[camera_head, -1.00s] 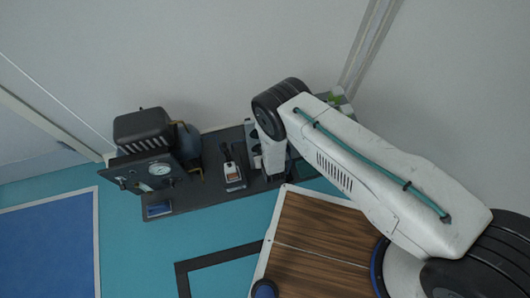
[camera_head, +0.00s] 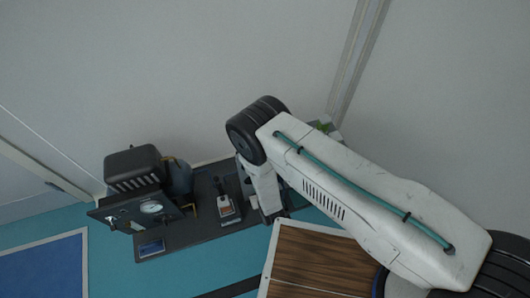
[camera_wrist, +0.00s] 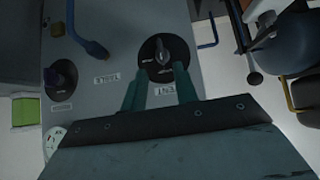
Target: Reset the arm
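My arm's white link with a teal hose crosses the right of the head view and ends in a black joint. A white wrist link hangs from that joint over the dark bench; the gripper cannot be made out there. In the wrist view my gripper (camera_wrist: 160,88) shows two teal fingers with a gap between them and nothing held. The fingers point at a grey panel (camera_wrist: 105,45) with a round black dial knob (camera_wrist: 165,58) just beyond the tips. Whether they touch the panel cannot be told.
The dark bench (camera_head: 185,232) stands against the wall with a black device with a gauge (camera_head: 150,207) and a small red-and-white item (camera_head: 227,208). A blue lever (camera_wrist: 90,42) and another black knob (camera_wrist: 60,78) are left on the panel. A wooden top (camera_head: 315,260) lies below the arm.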

